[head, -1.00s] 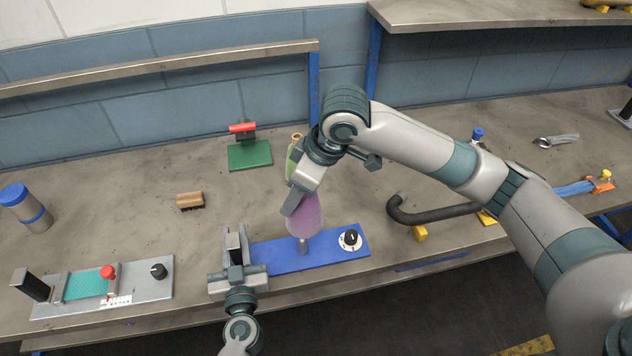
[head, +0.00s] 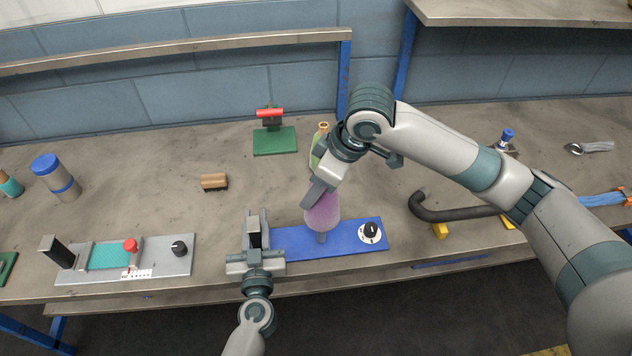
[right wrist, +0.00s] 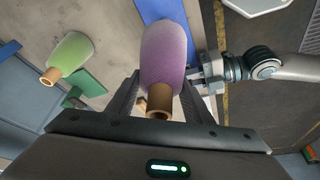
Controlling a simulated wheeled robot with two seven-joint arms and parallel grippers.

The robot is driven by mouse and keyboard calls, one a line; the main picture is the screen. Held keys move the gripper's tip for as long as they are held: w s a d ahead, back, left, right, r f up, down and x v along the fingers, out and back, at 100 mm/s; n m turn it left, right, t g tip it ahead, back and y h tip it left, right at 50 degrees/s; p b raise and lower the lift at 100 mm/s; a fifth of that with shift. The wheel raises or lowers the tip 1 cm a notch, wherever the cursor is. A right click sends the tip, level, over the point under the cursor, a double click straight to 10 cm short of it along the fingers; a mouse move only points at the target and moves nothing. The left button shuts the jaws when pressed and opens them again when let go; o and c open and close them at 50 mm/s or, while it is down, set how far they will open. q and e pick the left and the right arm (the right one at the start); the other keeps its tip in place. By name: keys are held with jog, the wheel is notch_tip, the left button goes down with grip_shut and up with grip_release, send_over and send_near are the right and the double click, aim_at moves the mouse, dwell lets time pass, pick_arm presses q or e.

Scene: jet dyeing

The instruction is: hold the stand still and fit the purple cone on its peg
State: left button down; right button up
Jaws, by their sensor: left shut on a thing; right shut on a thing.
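The purple cone (head: 323,214) is upright over the blue stand (head: 300,242). A short length of grey peg (head: 322,238) shows directly under it; I cannot tell how far the peg is inside. My right gripper (head: 314,198) is shut on the cone's upper part. In the right wrist view the cone (right wrist: 166,55) sits between the jaws, its tan tube end towards the camera. My left gripper (head: 256,222) is shut at the stand's left end, around a dark upright part (head: 254,239). It also shows beside the cone in the right wrist view (right wrist: 208,72).
A green cone (head: 318,150) stands behind my right gripper. A grey panel with a red knob (head: 130,245) lies left of my left gripper. A brush (head: 214,182) and a green-based clamp (head: 275,140) are farther back. A black hose (head: 450,213) lies to the right.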

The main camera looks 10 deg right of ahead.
aim_at(336, 193)
jog(key=shift+f, duration=1.4)
jog(key=shift+f, duration=3.1)
dwell(1.6)
jog(key=o, duration=1.4)
jog(key=shift+c, duration=0.2)
jog(key=shift+r, duration=0.15)
jog(key=v, duration=1.1)
jog(key=shift+s+d+r, duration=0.1)
jog(key=shift+r, duration=0.25)
